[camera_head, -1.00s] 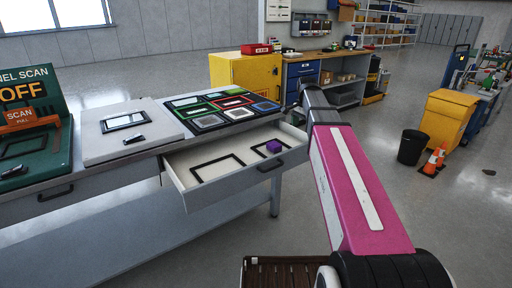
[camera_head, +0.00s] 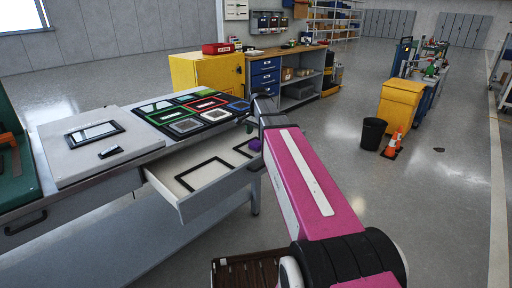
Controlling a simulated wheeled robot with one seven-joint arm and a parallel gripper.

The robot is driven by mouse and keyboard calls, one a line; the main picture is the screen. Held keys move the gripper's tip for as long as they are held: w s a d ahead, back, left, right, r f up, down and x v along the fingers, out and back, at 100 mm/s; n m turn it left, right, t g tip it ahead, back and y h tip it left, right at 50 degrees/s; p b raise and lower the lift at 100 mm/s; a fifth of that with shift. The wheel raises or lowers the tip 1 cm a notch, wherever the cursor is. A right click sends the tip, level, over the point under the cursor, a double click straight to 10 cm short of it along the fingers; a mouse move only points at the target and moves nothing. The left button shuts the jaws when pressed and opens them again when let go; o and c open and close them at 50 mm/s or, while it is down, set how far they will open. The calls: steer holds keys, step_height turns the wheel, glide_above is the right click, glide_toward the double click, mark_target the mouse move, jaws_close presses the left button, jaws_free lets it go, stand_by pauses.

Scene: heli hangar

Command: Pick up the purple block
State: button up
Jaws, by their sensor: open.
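The purple block (camera_head: 255,145) sits in the open drawer (camera_head: 205,199), at its far right end. My pink arm rises just to the right of the block and hides part of it. A black square outline surrounds the block's place on the drawer floor, and another outline lies to its left. My gripper cannot be made out; the far end of my arm is hidden behind its own links.
The drawer juts from a grey workbench (camera_head: 90,192) carrying a black tray of coloured frames (camera_head: 148,118) and a tablet (camera_head: 94,133). A yellow cabinet (camera_head: 195,75) stands behind. Open floor lies right, with a black bin (camera_head: 372,134) and an orange cone (camera_head: 393,143).

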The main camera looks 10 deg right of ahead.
mark_target(256, 142)
steer(key=shift+w+a+f, duration=0.1)
steer(key=shift+a+f, duration=0.05)
steer(key=shift+f, duration=2.55)
steer(key=c, duration=1)
